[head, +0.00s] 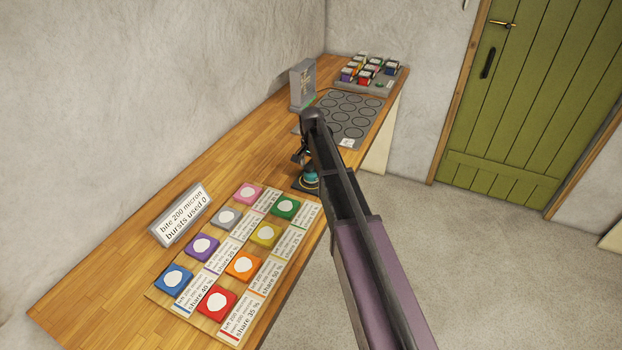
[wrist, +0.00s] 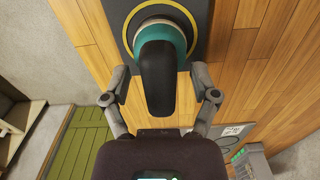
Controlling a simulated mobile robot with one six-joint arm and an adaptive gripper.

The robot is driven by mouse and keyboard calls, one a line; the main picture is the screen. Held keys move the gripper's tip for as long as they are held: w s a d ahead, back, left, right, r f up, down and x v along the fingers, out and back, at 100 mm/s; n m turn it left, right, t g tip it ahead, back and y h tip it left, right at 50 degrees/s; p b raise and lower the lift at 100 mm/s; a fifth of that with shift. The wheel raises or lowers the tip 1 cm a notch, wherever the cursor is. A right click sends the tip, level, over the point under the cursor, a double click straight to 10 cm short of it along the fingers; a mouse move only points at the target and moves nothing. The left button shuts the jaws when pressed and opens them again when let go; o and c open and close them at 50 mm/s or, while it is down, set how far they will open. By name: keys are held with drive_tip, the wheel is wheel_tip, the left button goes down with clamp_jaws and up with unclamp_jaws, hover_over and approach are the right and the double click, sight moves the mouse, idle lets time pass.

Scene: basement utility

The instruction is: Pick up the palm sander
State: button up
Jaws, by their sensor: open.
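The palm sander (wrist: 163,34) has a teal body and a black handle. In the wrist view it rests on a dark pad (wrist: 196,14) with a yellow ring. My gripper (wrist: 160,75) is open, with one finger on each side of the sander's black handle; I see gaps between the fingers and the handle. In the head view a bit of the teal sander (head: 310,179) shows below my gripper (head: 301,157); my arm hides much of both.
On the wooden bench (head: 120,255) stand a sign (head: 179,215) and a board of several coloured blocks with label cards (head: 217,302). Farther back are a grey plate with circles (head: 347,119), a grey upright box (head: 302,84) and a tray of small items (head: 380,84).

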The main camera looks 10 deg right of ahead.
drive_tip(key=shift+f, duration=0.1)
idle(0.6)
clamp_jaws()
